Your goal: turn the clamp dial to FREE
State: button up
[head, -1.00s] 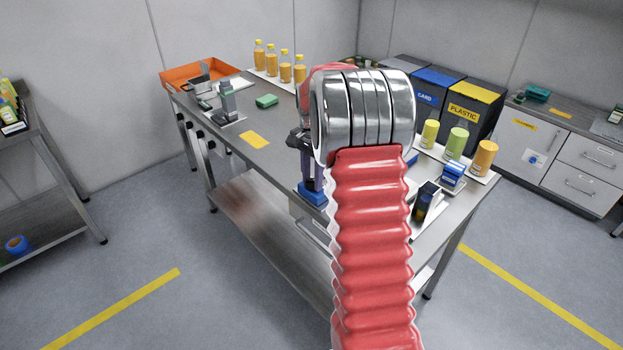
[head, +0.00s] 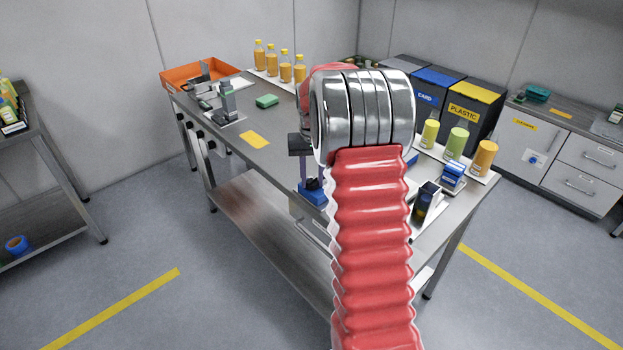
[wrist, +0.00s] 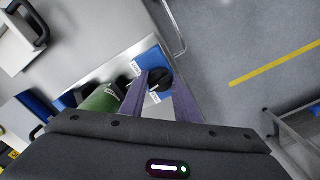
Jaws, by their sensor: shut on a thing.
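The clamp dial (wrist: 160,78) is a black round knob on a blue block (wrist: 146,56) at the table's edge. Small white labels sit beside it, too small to read surely, and its pointer cannot be made out. My gripper (wrist: 159,80) has its two purple fingers shut on the dial, one on each side.
A green cylinder (wrist: 103,98) lies close left of the block in the wrist view. A yellow card (head: 254,139) and green sponge (head: 267,101) lie on the table's left part.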

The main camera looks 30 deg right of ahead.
aim_at(312, 181)
jog(key=n, duration=0.3)
jog(key=shift+n, duration=2.3)
jog(key=shift+r, duration=0.1)
jog(key=o, duration=1)
jog(key=shift+o, duration=0.2)
notch_tip(312, 181, up, 14)
jog(key=shift+f, duration=0.2)
